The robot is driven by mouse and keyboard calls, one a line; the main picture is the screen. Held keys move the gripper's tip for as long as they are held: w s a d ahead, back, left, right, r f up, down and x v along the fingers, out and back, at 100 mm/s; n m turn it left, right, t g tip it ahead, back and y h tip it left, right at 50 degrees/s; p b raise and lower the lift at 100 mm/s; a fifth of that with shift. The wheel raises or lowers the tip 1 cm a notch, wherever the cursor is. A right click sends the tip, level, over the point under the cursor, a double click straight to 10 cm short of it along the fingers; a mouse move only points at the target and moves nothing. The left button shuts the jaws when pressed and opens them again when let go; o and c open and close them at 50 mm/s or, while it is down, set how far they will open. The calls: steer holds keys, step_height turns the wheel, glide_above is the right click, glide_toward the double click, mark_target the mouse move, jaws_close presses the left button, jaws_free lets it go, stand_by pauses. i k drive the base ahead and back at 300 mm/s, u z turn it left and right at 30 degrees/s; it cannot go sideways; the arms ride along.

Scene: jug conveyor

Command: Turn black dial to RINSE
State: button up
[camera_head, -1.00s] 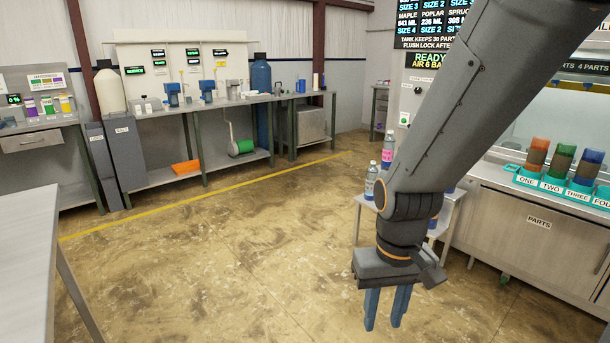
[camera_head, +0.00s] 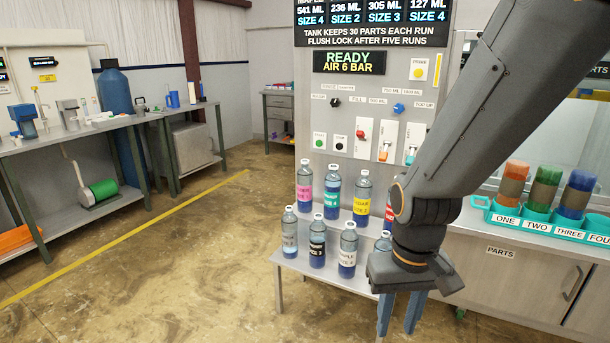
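The black dial (camera_head: 335,102) is on the grey control panel (camera_head: 312,115), left of its middle and below the READY sign. Small labels sit around the dial, too small to read surely, so I cannot tell its setting. My gripper (camera_head: 401,314) hangs low in front, pointing down, well below and to the right of the dial. Its two blue fingers are apart with nothing between them. The gripper is not touching the dial.
A small table (camera_head: 300,262) with several labelled bottles stands below the panel. A blue dial (camera_head: 398,107), a red lever (camera_head: 361,134) and a green button (camera_head: 319,141) are near the black dial. A parts cabinet (camera_head: 500,275) stands right. Floor at left is clear.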

mark_target(334, 102)
steer(key=u, duration=0.35)
steer(key=i, duration=0.55)
steer(key=u, duration=1)
steer(key=i, duration=1.5)
steer(key=z, duration=1.1)
steer(key=i, duration=0.65)
steer(key=z, duration=0.75)
